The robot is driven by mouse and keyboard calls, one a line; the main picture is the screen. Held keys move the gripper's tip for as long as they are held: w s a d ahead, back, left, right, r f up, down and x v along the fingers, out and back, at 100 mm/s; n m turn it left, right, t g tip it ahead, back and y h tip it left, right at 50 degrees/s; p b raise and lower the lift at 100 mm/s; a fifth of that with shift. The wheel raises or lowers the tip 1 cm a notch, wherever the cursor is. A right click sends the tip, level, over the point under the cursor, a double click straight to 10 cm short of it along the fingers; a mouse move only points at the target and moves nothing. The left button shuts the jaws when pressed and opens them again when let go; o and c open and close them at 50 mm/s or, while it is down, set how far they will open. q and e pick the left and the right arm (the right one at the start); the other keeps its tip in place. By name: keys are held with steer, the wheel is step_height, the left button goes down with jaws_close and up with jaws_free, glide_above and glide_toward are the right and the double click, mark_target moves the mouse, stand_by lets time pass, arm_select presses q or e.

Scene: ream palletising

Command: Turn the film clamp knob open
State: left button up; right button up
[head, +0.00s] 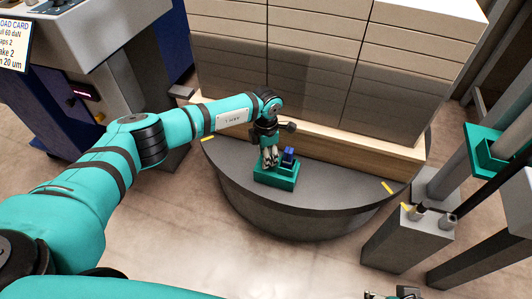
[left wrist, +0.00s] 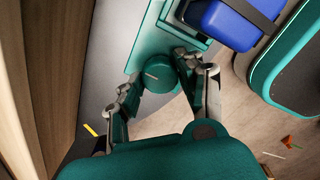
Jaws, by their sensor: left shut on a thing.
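The film clamp is a teal block (head: 276,175) on the dark round turntable, in front of the stacked reams. Its round teal knob (left wrist: 158,74) shows in the left wrist view, between my left fingers. My left gripper (head: 270,160) reaches down over the clamp and is shut on the knob; it fills the lower part of the left wrist view (left wrist: 157,80). A blue block (head: 289,154) sits on the clamp beside the gripper and also shows in the left wrist view (left wrist: 228,22). The knob is hidden in the head view. Part of what looks like my right gripper (head: 396,294) shows at the bottom edge.
Stacked reams (head: 310,60) on a wooden pallet (head: 340,147) stand close behind the clamp. The turntable (head: 235,172) has a rounded front edge and yellow marks. A grey post (head: 398,240) and teal-grey frame (head: 490,152) stand right; a machine (head: 95,40) stands left. The front floor is clear.

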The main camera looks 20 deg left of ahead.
arm_select(q)
steer(key=shift+n, duration=0.4)
steer(key=o, duration=1.2)
steer(key=shift+c, duration=0.2)
steer(key=shift+r, duration=3.95)
